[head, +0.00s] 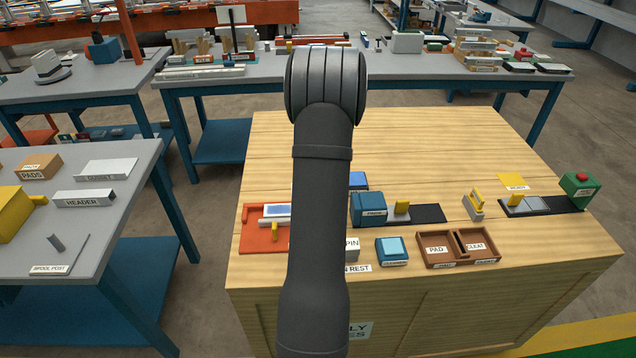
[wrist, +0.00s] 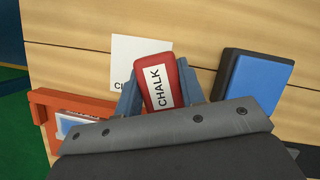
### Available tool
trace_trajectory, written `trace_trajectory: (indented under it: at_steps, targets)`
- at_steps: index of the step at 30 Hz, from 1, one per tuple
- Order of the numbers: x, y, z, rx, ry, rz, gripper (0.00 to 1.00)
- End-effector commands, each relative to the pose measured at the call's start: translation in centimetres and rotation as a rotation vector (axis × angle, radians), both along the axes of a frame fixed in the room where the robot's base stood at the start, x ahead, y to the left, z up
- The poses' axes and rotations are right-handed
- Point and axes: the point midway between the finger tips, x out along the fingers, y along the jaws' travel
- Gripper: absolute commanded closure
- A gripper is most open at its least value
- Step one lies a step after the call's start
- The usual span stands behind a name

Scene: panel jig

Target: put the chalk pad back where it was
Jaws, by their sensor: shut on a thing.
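The chalk pad (wrist: 163,78) is a red block with a white label reading CHALK. In the wrist view it sits between the two blue-grey fingers of my gripper (wrist: 160,92), which is shut on it. A white square (wrist: 134,54) with partly hidden lettering starting with C lies on the wood just beyond and to the left of the pad. I cannot tell whether the pad touches the bench. In the head view my arm hides the gripper, the chalk pad and the white square.
A blue-topped dark block (wrist: 253,82) stands close right of the gripper. An orange-red fixture (wrist: 47,98) is close on the left, also in the head view (head: 252,241). A teal block (head: 369,210) and a brown tray (head: 435,263) stand further right. The bench's far part (head: 430,140) is clear.

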Motion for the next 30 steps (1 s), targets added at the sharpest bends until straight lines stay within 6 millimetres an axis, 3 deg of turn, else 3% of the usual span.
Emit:
trace_trajectory:
  at_steps: [7,18,19,22,30]
  targets:
    - [-0.1,0.0,-3.4,0.001,0.004,0.0,0.85]
    - [-0.1,-0.1,-3.9,0.0,0.001,0.0,0.85]
    - [-0.1,-0.1,-4.0,0.0,0.001,0.0,0.62]
    - [-0.1,-0.1,-3.9,0.0,0.001,0.0,0.43]
    - [-0.1,-0.1,-3.9,0.0,0.001,0.0,0.42]
